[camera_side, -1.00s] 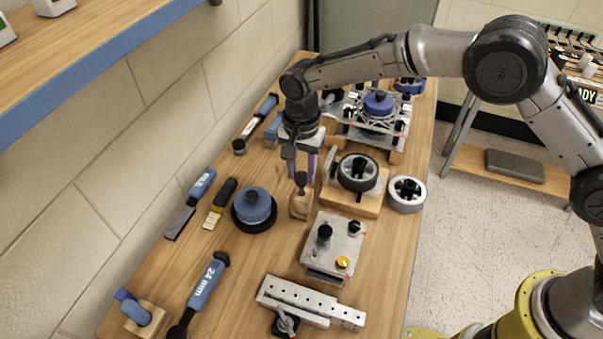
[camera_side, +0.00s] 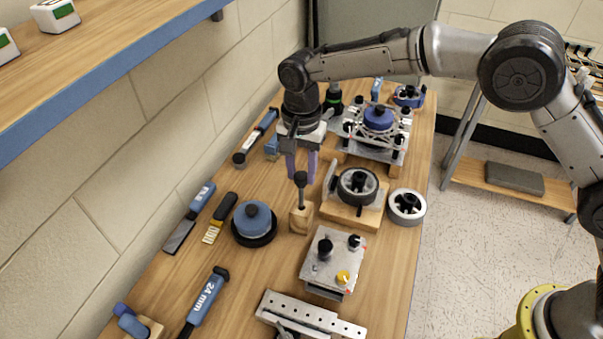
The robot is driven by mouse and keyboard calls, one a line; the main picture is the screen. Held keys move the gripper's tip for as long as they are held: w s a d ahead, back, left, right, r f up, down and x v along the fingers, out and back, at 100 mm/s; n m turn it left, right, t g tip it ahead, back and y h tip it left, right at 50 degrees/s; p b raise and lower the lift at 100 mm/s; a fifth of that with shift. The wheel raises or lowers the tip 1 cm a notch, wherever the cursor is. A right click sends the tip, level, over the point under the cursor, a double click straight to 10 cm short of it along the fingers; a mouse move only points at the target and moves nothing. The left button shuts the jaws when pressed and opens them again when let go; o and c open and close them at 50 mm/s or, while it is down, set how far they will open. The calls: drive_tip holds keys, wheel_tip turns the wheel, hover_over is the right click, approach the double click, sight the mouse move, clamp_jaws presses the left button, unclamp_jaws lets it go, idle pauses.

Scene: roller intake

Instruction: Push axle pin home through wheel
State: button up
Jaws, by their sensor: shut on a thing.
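My gripper (camera_side: 301,172) points down with its purple fingers shut on the black head of the axle pin (camera_side: 300,194). The pin is upright above a small wooden block (camera_side: 301,219). Its shaft shows between the head and the block; I cannot tell whether its lower end is still inside the block. The pin is apart from this wheel.
A grey-rimmed wheel (camera_side: 420,206) lies near the right table edge. A metal control box (camera_side: 321,276) stands in front, a blue-topped round part (camera_side: 253,219) to the left. A metal frame with a blue knob (camera_side: 378,118) stands behind. Tools lie along the left.

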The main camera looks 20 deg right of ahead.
drive_tip(key=shift+r, duration=1)
drive_tip(key=shift+r, duration=0.1)
drive_tip(key=shift+r, duration=1.45)
drive_tip(key=shift+s+d+f+n, duration=0.15)
drive_tip(key=shift+s+f+n, duration=0.1)
drive_tip(key=shift+n, duration=0.15)
drive_tip(key=w+d+r, duration=0.1)
drive_tip(key=d+r, duration=0.3)
drive_tip(key=d, duration=1.1)
drive_tip(key=shift+m, duration=0.4)
drive_tip(key=shift+w+d+f, duration=0.1)
drive_tip(key=shift+d+f, duration=0.05)
drive_tip(key=shift+f, duration=2.75)
drive_tip(key=shift+f, duration=0.1)
